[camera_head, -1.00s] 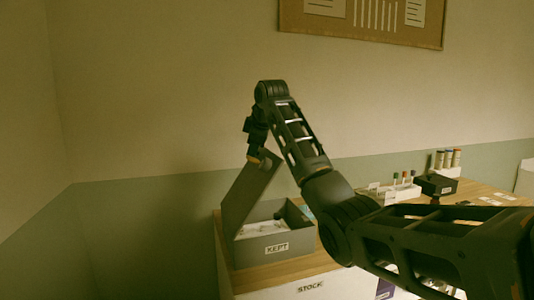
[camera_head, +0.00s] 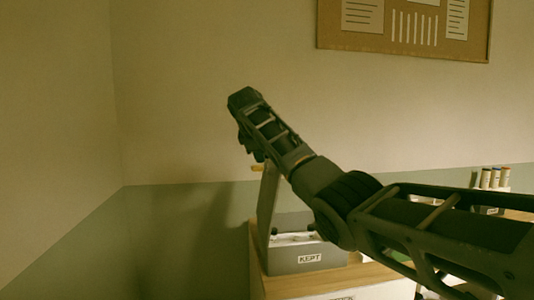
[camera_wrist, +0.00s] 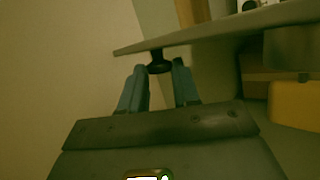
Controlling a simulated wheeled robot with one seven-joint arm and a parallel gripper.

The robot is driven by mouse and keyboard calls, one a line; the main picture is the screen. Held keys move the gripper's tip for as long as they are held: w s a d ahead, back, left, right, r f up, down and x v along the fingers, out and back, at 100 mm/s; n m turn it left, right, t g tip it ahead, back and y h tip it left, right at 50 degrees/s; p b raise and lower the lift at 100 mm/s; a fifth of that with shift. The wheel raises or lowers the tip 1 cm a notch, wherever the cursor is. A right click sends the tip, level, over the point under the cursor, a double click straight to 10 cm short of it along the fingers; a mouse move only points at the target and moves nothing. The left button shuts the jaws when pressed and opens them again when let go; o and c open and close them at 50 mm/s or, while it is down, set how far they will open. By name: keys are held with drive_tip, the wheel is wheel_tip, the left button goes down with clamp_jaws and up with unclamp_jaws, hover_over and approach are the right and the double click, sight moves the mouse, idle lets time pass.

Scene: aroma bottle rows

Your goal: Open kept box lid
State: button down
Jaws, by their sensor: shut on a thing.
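The grey box labelled KEPT (camera_head: 318,257) stands on the wooden table. Its lid (camera_head: 267,205) is raised and close to upright at the box's left side. The box's inside is partly visible, with some pale contents and dark bits. My gripper (camera_head: 257,162) is at the lid's top edge, partly hidden by my arm. In the wrist view my gripper (camera_wrist: 160,75) has its two fingers around a small dark knob (camera_wrist: 159,62) on the lid (camera_wrist: 215,30). The fingers are shut on that knob.
My arm crosses the right side of the head view and hides much of the table (camera_head: 340,277). Several capped vials (camera_head: 494,178) stand at the far right. The wall is behind the box, with a notice board (camera_head: 404,53) above.

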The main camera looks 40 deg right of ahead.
drive_tip(key=shift+w+a, duration=0.3)
drive_tip(key=shift+a, duration=0.15)
drive_tip(key=c, duration=0.9)
unclamp_jaws()
drive_tip(key=shift+o, duration=0.2)
drive_tip(key=b+v, duration=0.2)
drive_tip(key=v, duration=0.5)
drive_tip(key=shift+a+r, duration=0.15)
drive_tip(key=shift+a, duration=0.15)
